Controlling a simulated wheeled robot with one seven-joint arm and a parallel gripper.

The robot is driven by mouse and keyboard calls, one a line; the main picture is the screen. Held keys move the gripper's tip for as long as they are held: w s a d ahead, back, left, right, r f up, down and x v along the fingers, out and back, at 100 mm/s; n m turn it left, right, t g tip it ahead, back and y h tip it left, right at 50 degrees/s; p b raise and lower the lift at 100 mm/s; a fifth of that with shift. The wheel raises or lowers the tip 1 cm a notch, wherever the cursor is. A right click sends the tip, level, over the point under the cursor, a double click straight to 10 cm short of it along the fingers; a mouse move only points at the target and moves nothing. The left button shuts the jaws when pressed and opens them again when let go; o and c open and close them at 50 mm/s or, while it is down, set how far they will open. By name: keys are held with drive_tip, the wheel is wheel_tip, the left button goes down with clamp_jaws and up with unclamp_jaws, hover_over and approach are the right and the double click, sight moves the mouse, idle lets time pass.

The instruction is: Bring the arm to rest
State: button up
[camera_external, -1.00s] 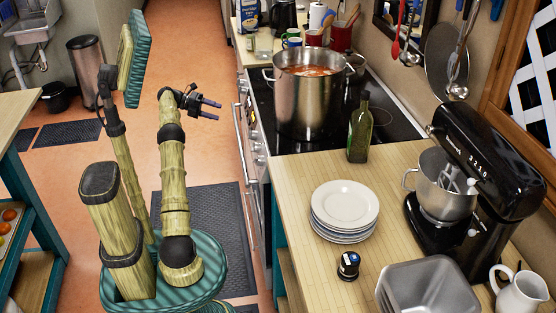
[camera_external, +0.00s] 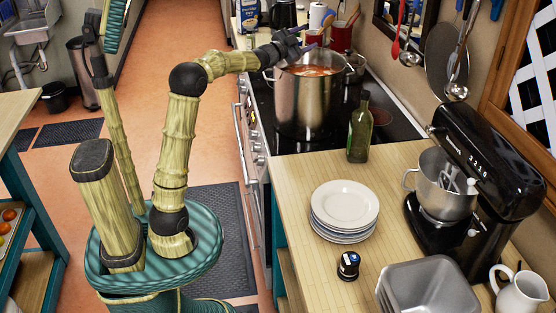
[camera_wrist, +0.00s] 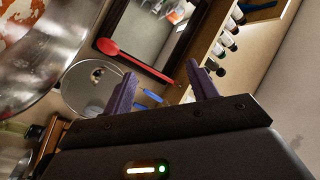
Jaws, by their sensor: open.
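My arm is raised and stretched to the right over the stove, its forearm nearly level. My gripper (camera_external: 306,42) is beside and above the rim of the large steel pot (camera_external: 303,105), on its far side. From this angle I cannot tell whether it touches the pot. In the wrist view my gripper (camera_wrist: 163,76) shows two purple fingers spread apart with nothing between them. The pot's rim and some red contents (camera_wrist: 18,25) show at the upper left there.
A green bottle (camera_external: 360,130) stands by the stove. A stack of plates (camera_external: 344,205), a black stand mixer (camera_external: 490,165) and a metal pan (camera_external: 428,288) are on the counter. The floor (camera_external: 185,60) behind the arm is open.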

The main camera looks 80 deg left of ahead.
drive_tip(key=d+f+n+g+h+p, duration=0.1)
drive_tip(key=d+f+g+h+p, duration=0.1)
drive_tip(key=d+f, duration=0.5)
drive_tip(key=s+d+f+n+g+h+p, duration=0.1)
drive_tip(key=d+f+g+h+p, duration=0.15)
drive_tip(key=d, duration=0.85)
drive_tip(key=d+f+n+g+h+p, duration=0.1)
drive_tip(key=d+f+g+h+p, duration=0.2)
drive_tip(key=d, duration=0.7)
drive_tip(key=s+d+f+g+h+p, duration=0.1)
drive_tip(key=s+d+f+g+p, duration=0.1)
drive_tip(key=s+d+f, duration=0.3)
drive_tip(key=s+d+f+g+h+p, duration=0.1)
drive_tip(key=s+d+f+g, duration=0.4)
drive_tip(key=s+d, duration=0.6)
drive_tip(key=s+f+p, duration=0.1)
drive_tip(key=s, duration=0.2)
drive_tip(key=shift+s+d+m+p, duration=0.2)
drive_tip(key=shift+m+p, duration=0.1)
drive_tip(key=shift+m, duration=0.1)
